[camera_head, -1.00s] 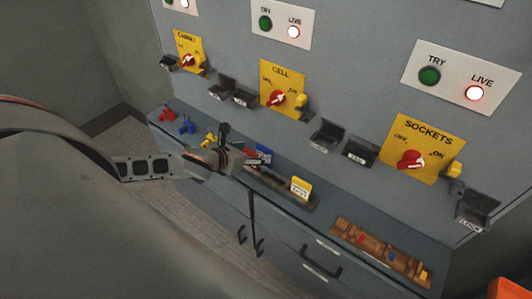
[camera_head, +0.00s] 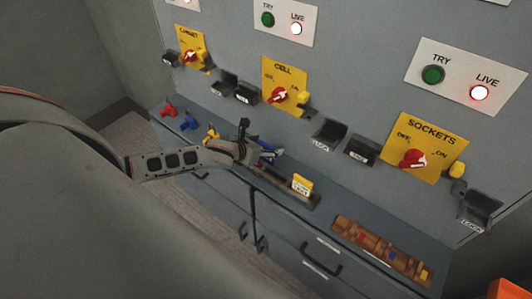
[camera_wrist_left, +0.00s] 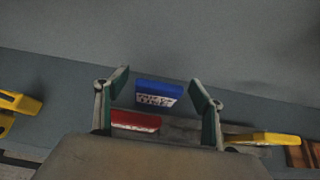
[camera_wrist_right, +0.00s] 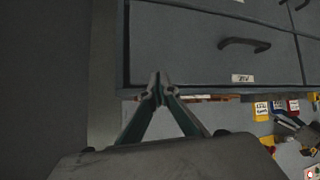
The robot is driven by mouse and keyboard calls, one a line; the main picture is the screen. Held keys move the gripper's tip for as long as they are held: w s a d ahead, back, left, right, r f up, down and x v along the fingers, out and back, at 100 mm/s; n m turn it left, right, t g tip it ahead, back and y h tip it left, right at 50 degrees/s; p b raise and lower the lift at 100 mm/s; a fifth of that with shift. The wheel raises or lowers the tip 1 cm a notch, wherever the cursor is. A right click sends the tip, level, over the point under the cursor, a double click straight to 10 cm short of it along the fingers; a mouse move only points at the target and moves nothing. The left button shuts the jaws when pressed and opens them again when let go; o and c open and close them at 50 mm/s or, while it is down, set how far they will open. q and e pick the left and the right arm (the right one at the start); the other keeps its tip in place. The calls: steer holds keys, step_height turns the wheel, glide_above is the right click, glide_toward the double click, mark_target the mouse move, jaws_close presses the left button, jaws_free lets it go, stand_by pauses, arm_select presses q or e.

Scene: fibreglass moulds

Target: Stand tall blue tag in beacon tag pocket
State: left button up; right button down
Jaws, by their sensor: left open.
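The blue tag (camera_wrist_left: 157,94), with a white written label, stands between the spread fingers of my left gripper in the left wrist view, apart from both. In the head view my left gripper (camera_head: 270,150) is open above the ledge and largely covers this tag. A red tag (camera_wrist_left: 135,121) stands nearer the palm, and a yellow tag (camera_head: 302,184) stands to the right. Dark pockets (camera_head: 329,134) are fixed to the panel; I cannot make out which is the beacon one. My right gripper (camera_wrist_right: 162,88) is shut and empty, away from the tags.
Red, blue and yellow padlocks (camera_head: 189,123) lie on the ledge at the left. A brown rack (camera_head: 382,250) with coloured pieces lies at the right. Yellow switch plates (camera_head: 425,148) with red knobs are on the upright panel. Drawers (camera_head: 320,265) are below the ledge.

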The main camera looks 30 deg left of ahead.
arm_select(q)
steer(key=c, duration=1)
steer(key=shift+c, duration=0.5)
steer(key=shift+r, duration=0.1)
